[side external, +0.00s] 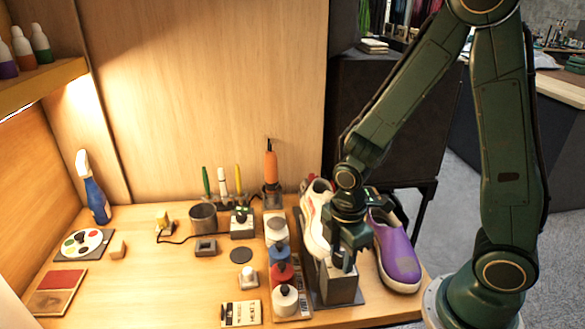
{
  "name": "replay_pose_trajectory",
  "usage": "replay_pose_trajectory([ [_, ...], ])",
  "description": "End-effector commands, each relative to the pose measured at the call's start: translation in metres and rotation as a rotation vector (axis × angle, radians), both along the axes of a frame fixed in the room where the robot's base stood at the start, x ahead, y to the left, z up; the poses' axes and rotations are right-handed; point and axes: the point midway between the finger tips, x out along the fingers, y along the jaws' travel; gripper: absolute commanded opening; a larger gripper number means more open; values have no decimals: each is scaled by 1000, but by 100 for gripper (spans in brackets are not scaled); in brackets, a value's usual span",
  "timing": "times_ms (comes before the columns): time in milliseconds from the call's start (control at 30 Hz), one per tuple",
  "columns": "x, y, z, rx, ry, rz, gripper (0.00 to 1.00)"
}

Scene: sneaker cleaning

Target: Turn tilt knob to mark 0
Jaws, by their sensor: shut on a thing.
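A grey stand (341,289) with a block-like body sits on a dark base plate near the right front of the bench. My gripper (343,264) points down at the top of this stand, with its jaws shut. The tilt knob is hidden between the jaws, and neither its pointer nor mark 0 can be read in this view. A white sneaker (316,222) with red parts stands behind and left of my gripper. A purple shoe (399,256) sits just to the right of it.
Red, blue and white bottles (285,300) stand in a row close to the left of the stand. An orange-handled tool (271,168) stands upright behind. A dark round pad (241,255) and a small grey block (206,247) lie further left.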

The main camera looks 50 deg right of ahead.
Motion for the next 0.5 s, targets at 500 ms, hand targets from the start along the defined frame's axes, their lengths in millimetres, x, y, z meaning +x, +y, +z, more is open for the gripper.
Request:
replay_pose_trajectory([
  [500, 1, 1, 1, 3, -4, 310, 14],
])
